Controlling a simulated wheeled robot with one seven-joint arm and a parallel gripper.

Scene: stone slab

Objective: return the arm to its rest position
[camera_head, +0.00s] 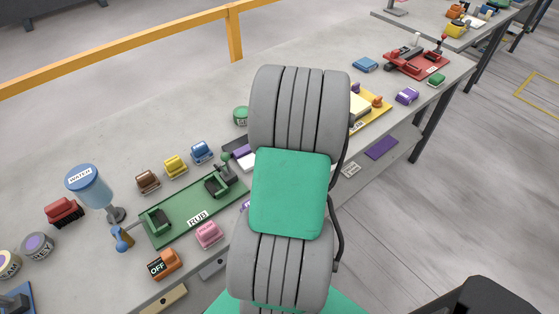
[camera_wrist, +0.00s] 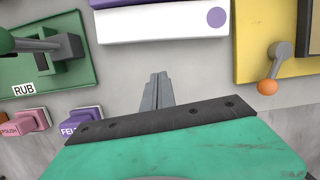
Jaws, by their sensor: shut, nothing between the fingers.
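My gripper (camera_wrist: 157,90) shows in the wrist view with its two grey fingers pressed together and nothing between them. It hangs over bare grey slab, between the green RUB board (camera_wrist: 72,75) on the left and a yellow board (camera_wrist: 248,60) on the right. A white block with a purple dot (camera_wrist: 160,28) lies just beyond the fingertips. In the head view my grey and green arm stands in the middle of the picture and hides the gripper and part of the bench.
The green RUB board (camera_head: 190,217) carries clamps. A blue WATER container (camera_head: 88,185) stands at left. Several coloured blocks, among them a pink one (camera_head: 209,234) and an orange OFF one (camera_head: 164,264), sit nearby. A yellow rail (camera_head: 120,43) runs behind. The slab's back strip is clear.

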